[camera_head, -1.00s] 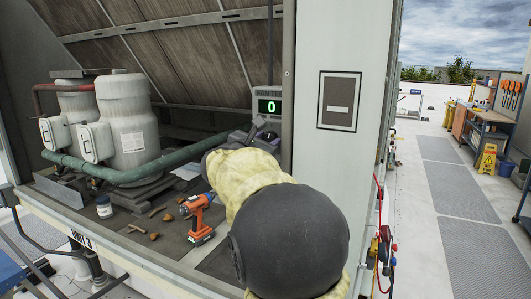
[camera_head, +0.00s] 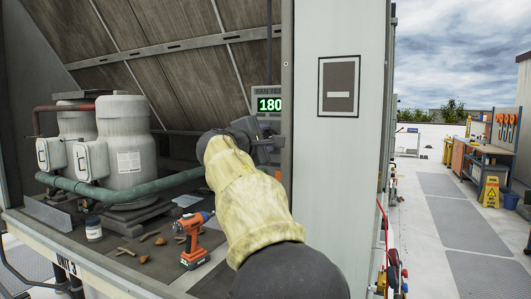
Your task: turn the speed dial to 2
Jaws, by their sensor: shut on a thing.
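The fan tester panel (camera_head: 267,89) stands behind the post, partly cut off by it. Its green display (camera_head: 269,105) reads 180. My gripper (camera_head: 268,146), at the end of my yellow-sleeved arm, is at the panel just below the display. It is shut on the speed dial, which it hides along with the dial's marks, so I cannot read the setting.
A pale post (camera_head: 337,180) with a framed plate stands close right of my arm. An orange drill (camera_head: 192,240), a small jar (camera_head: 93,229) and brown scraps lie on the deck at left. Grey tanks (camera_head: 126,150) and a green pipe (camera_head: 130,194) stand behind.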

